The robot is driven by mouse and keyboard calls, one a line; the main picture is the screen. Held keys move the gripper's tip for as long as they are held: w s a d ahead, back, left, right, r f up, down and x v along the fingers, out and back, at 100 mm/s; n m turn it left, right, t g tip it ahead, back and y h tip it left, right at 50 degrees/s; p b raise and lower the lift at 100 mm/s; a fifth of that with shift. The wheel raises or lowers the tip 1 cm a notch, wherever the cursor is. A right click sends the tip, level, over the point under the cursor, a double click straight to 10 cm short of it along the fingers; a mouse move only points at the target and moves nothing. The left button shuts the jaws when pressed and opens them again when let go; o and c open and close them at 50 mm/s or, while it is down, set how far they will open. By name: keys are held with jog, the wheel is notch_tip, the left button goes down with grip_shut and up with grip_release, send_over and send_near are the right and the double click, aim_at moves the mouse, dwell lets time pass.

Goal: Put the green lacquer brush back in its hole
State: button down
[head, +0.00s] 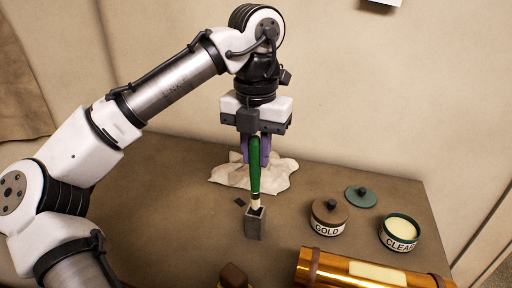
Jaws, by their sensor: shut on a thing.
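The green lacquer brush (255,168) hangs upright, pale bristle end down, in my gripper (258,153). The purple fingers are shut on its green handle. Below it a small grey upright block (255,225) with a dark opening in its top stands on the table. The bristle end appears right at the block's top opening. I cannot tell whether the tip is inside it or just above it.
A crumpled pale cloth (280,178) lies behind the brush. To the right are a GOLD jar (328,220) with its lid on, an open CLEAR jar (399,232) and a loose green lid (361,196). A brass tube (340,269) and a brown block (233,276) are in front.

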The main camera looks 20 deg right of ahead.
aim_at(256, 182)
jog(key=shift+f+b, duration=1.15)
jog(key=shift+f, duration=2.55)
jog(key=c, duration=1.2)
grip_release()
notch_tip(256, 182, up, 14)
jog(key=shift+f+p, duration=0.1)
jog(key=shift+p, duration=0.2)
